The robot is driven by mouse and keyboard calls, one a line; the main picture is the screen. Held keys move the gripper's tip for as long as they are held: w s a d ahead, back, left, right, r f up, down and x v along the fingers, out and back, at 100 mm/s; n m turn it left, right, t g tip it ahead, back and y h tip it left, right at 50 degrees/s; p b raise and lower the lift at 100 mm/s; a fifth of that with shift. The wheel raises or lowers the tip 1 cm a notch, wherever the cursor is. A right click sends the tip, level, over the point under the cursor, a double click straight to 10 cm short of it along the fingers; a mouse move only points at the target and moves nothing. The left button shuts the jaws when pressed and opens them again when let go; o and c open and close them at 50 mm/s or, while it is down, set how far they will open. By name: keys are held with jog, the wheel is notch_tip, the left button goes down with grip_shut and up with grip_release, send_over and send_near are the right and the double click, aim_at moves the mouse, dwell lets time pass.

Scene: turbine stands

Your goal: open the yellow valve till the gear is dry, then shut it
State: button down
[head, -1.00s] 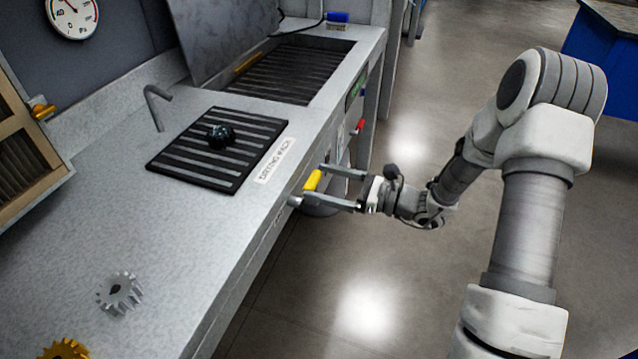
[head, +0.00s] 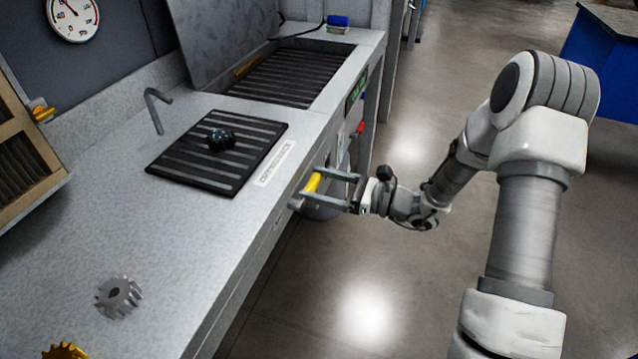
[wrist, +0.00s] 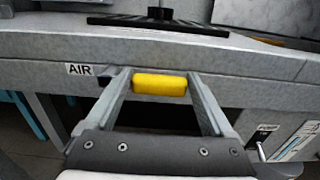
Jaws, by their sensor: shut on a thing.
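The yellow valve handle (head: 313,182) is on the front face of the bench, below the drying rack. In the wrist view the yellow handle (wrist: 160,85) lies crosswise between my two fingers. My gripper (head: 311,187) is shut on the yellow handle, one finger at each end; it also shows in the wrist view (wrist: 160,88). A dark, shiny gear (head: 221,139) lies on the black slatted rack (head: 190,182). A thin bent nozzle (head: 153,108) stands behind the rack, its tip turned toward it. I cannot tell how wet the gear is.
A grey gear (head: 118,296) and a yellow gear (head: 64,351) lie on the near bench top. A label reading AIR (wrist: 79,69) is left of the valve. A red-handled part (head: 361,128) is farther along the front. Floor right of the bench is clear.

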jog(key=shift+f+m+p, duration=0.1)
jog(key=shift+m+p, duration=0.2)
jog(key=shift+p, duration=0.1)
jog(key=s+a+f+m+p, duration=0.1)
jog(key=s+f+m+p, duration=0.3)
jog(key=m, duration=1.2)
jog(key=shift+s+a+f+p, duration=0.3)
jog(key=shift+f+p, duration=1.25)
jog(key=shift+p, duration=1.5)
grip_release()
